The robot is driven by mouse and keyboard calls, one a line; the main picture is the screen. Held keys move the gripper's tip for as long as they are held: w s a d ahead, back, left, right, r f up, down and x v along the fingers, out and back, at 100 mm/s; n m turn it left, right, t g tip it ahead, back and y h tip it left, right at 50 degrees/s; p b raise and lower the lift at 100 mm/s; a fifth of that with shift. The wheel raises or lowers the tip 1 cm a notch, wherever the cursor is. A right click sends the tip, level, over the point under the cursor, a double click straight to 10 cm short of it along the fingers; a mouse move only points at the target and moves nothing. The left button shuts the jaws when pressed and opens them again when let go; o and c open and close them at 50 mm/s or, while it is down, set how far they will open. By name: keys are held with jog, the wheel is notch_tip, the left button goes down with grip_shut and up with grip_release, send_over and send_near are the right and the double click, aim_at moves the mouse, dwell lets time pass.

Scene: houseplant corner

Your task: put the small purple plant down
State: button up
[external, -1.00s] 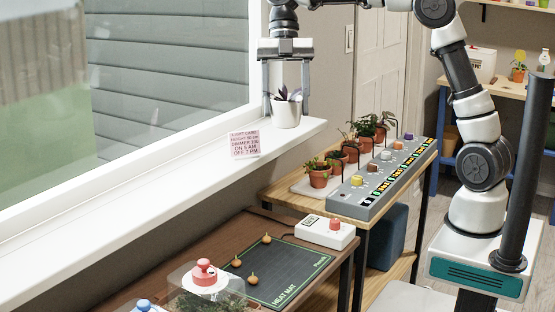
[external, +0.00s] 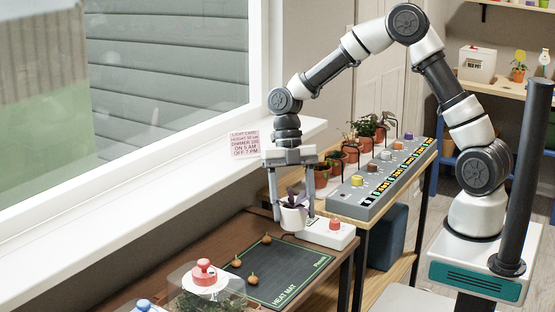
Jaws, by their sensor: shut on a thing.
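The small purple plant (external: 292,217) has dark purple leaves and a white pot. My gripper (external: 292,205) is shut on the pot, with one finger on each side. The plant looks upright. In the picture it shows over the back right corner of the heat mat, left of the white switch box; I cannot tell whether the pot touches anything below it. The dark heat mat (external: 298,282) lies on the brown table, with small orange-brown round things (external: 253,279) on it.
A white box with a red knob (external: 328,233) is close on the right. A clear-lidded tray with a red knob (external: 203,275) stands front left. Potted plants (external: 323,174) and a grey dimmer panel (external: 375,185) are behind. The white window sill (external: 120,215) is bare except for a pink card (external: 245,143).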

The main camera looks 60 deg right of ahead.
notch_tip(320, 180, down, 11)
jog(key=shift+f+b, duration=0.2)
jog(key=shift+b, duration=0.8)
jog(key=shift+f, duration=0.2)
jog(key=o, duration=1.2)
